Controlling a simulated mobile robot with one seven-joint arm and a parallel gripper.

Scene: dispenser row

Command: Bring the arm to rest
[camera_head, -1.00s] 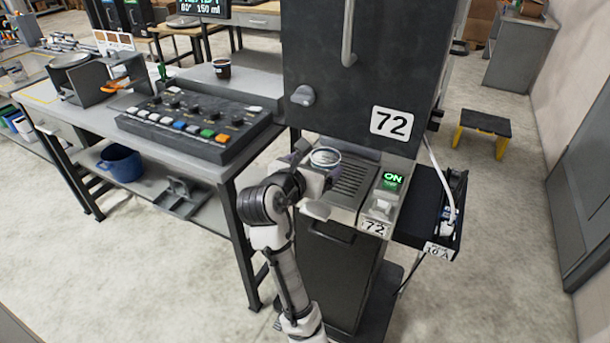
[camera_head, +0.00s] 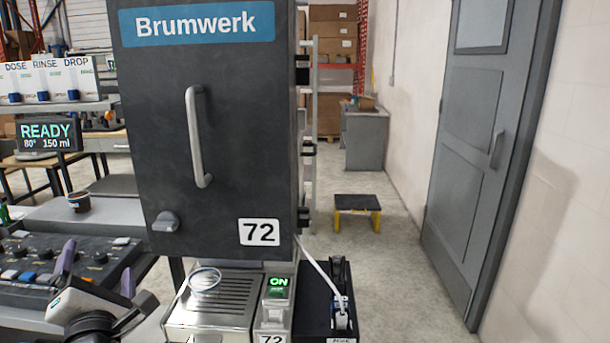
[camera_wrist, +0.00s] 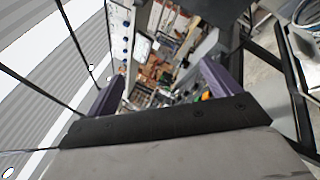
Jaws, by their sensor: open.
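My gripper (camera_head: 97,264) is at the lower left of the head view, left of the dispenser's drip tray and in front of the button console. Its two purple fingers stand apart, pointing up, with nothing visible between them. In the wrist view my gripper (camera_wrist: 163,72) also has its fingers spread and empty, with the distant room and ceiling behind. Most of my arm is out of the head view.
The dark dispenser cabinet (camera_head: 215,130) stands close to the right of my gripper. A clear round vessel (camera_head: 205,280) sits on its drip tray (camera_head: 215,312). Floor is clear near the yellow-legged stool (camera_head: 357,212).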

